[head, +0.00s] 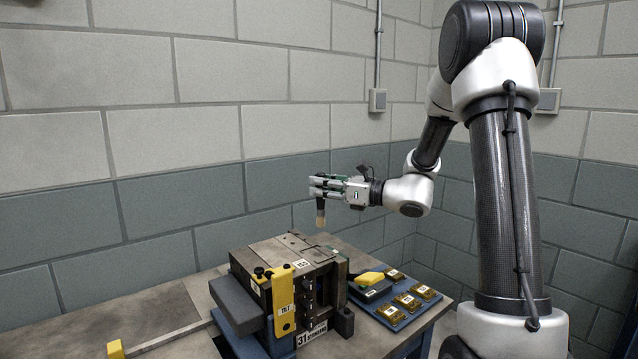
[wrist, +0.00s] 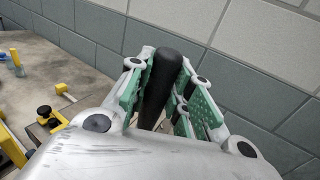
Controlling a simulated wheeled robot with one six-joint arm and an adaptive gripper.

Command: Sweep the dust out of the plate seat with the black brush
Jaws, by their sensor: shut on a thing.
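My gripper (head: 324,186) is shut on the black brush (head: 320,205) and holds it above the mould block. The brush hangs roughly upright, its pale bristles pointing down and clear of the block. In the wrist view the black handle (wrist: 160,85) stands between the two green-padded fingers (wrist: 158,72). The mould block (head: 262,262) is a dark steel block on the bench, with a label on its top and "31" on its front. The plate seat and any dust in it are too small to make out.
A yellow lever (head: 284,302) is on the block's front left. A blue tray (head: 391,322) to the right holds several brass plates (head: 408,301) and a yellow-topped dark object (head: 370,279). The bench (head: 175,308) is mostly clear at left, with a yellow piece (head: 116,349) near its front.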

